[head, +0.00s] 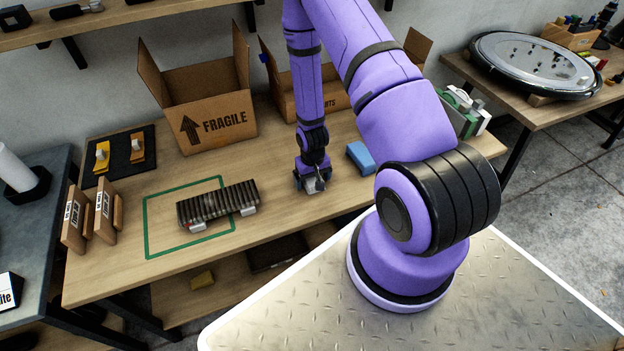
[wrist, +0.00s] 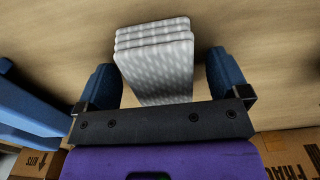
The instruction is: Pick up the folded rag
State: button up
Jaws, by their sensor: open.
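The folded rag (wrist: 155,45) is light grey with a pale pattern and shows several stacked layers in the wrist view. It lies on the wooden workbench (head: 120,270). My gripper (wrist: 161,66) is open, with one blue finger on each side of the rag and a visible gap at its far end. In the head view my gripper (head: 312,180) points down at the bench, and only a small grey part of the rag (head: 319,186) shows beside the fingers.
A blue object (head: 361,157) lies close to the right of my gripper. An open FRAGILE carton (head: 222,122) and a second carton (head: 283,88) stand behind. The bench front is clear.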

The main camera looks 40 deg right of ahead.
jog(key=shift+c, duration=0.4)
jog(key=c, duration=1)
